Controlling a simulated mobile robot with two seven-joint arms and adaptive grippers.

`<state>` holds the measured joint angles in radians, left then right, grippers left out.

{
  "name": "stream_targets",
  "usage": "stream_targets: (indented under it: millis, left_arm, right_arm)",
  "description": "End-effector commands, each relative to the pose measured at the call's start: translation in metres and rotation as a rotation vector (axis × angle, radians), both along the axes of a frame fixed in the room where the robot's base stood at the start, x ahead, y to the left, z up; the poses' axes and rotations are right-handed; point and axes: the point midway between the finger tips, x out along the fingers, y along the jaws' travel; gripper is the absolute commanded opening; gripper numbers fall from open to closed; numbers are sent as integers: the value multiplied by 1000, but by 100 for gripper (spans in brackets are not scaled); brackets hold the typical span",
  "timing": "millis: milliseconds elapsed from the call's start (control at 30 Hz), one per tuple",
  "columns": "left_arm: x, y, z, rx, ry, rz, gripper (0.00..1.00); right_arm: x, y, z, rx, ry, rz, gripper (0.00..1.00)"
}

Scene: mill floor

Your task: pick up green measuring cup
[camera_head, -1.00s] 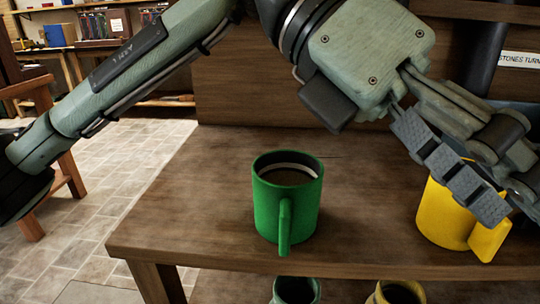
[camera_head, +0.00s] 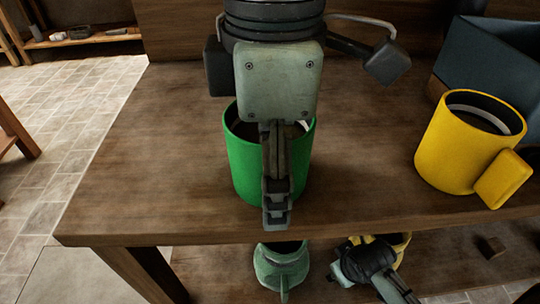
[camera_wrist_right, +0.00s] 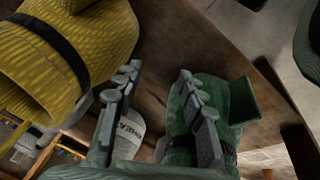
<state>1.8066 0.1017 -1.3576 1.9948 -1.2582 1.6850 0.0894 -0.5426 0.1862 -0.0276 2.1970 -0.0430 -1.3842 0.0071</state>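A green measuring cup (camera_head: 240,165) stands upright on the wooden table, near its front edge. My right gripper (camera_wrist_right: 160,110) is open in the right wrist view. A green vessel (camera_wrist_right: 240,98) is beside and partly behind its right finger; I cannot tell whether they touch.
A yellow cup (camera_head: 455,150) stands to the right on the table, before a dark blue box (camera_head: 490,60). Below are a paler green vessel (camera_head: 282,265) and a partly hidden yellow one (camera_head: 400,242). The table's left part (camera_head: 130,170) is clear.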

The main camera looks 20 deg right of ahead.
Motion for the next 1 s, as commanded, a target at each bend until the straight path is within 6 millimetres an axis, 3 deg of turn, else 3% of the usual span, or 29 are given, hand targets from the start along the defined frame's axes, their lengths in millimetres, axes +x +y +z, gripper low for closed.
stream_targets:
  millis: [267, 800, 1000]
  left_arm:
    - [0, 0, -5, 0, 1, 0, 64]
    - [-1, 0, -5, -1, 1, 0, 0]
    - [0, 0, -4, -2, 0, 0, 0]
  right_arm:
    - [8, 1, 4, 2, -18, 2, 40]
    - [5, 2, 3, 4, -13, 1, 40]
    - [1, 2, 2, 5, -5, 1, 40]
